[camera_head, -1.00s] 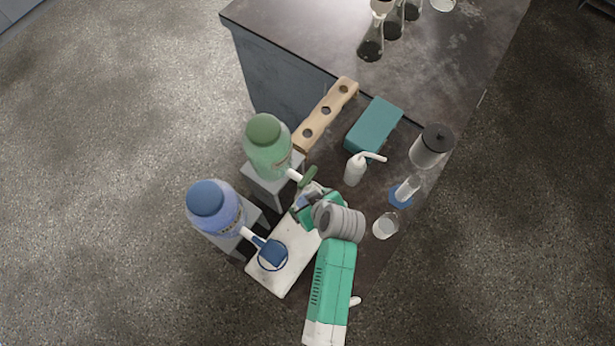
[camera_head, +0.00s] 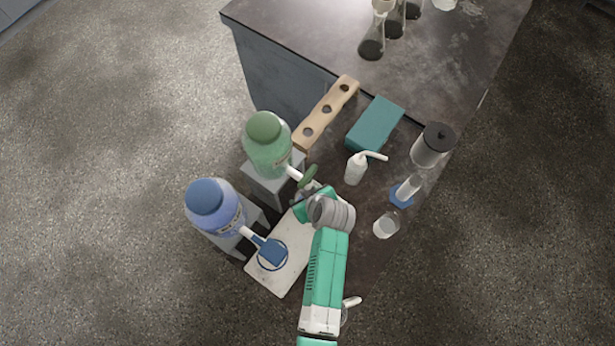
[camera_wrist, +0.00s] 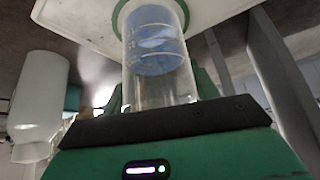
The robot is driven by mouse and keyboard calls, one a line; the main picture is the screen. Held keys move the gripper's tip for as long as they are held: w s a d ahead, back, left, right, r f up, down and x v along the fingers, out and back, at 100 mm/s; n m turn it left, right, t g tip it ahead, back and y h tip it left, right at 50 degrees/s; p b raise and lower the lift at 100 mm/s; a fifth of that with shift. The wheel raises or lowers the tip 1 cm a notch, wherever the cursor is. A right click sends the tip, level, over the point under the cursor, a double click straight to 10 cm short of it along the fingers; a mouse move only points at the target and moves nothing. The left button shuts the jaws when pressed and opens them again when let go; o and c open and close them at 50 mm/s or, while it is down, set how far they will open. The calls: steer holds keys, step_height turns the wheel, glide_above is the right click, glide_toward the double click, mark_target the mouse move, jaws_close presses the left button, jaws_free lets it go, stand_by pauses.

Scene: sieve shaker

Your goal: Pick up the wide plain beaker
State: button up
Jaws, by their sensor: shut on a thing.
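My gripper (camera_head: 309,193) is over the far end of the white board (camera_head: 291,262), beside the green jar's spout. In the wrist view, which looks upside down, my gripper (camera_wrist: 160,92) is shut on a clear, straight-walled glass beaker (camera_wrist: 168,88). Blue shows in the half of it nearest the white board; I cannot tell whether it is liquid. Whether its base touches the board cannot be told. In the head view this beaker is mostly hidden by my gripper and wrist. Another clear beaker (camera_head: 386,225) stands on the dark bench to the right of my arm.
A blue jar (camera_head: 214,207) and a green jar (camera_head: 267,146) with spouts stand left on grey stands. Behind are a wooden rack (camera_head: 327,112), teal box (camera_head: 374,126) and white wash bottle (camera_head: 355,168). A cylinder with blue base (camera_head: 403,194) and dark-lidded canister (camera_head: 431,148) stand right.

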steer(key=shift+r, duration=0.7)
steer(key=s+d, duration=0.1)
steer(key=s, duration=0.1)
steer(key=s+d, duration=0.1)
steer(key=s, duration=0.1)
steer(key=s+d, duration=0.2)
steer(key=shift+s+f, duration=0.1)
steer(key=shift+s, duration=0.05)
steer(key=shift+s+d, duration=0.2)
steer(key=shift+s, duration=0.05)
step_height(320, 180, up, 14)
steer(key=p, duration=0.2)
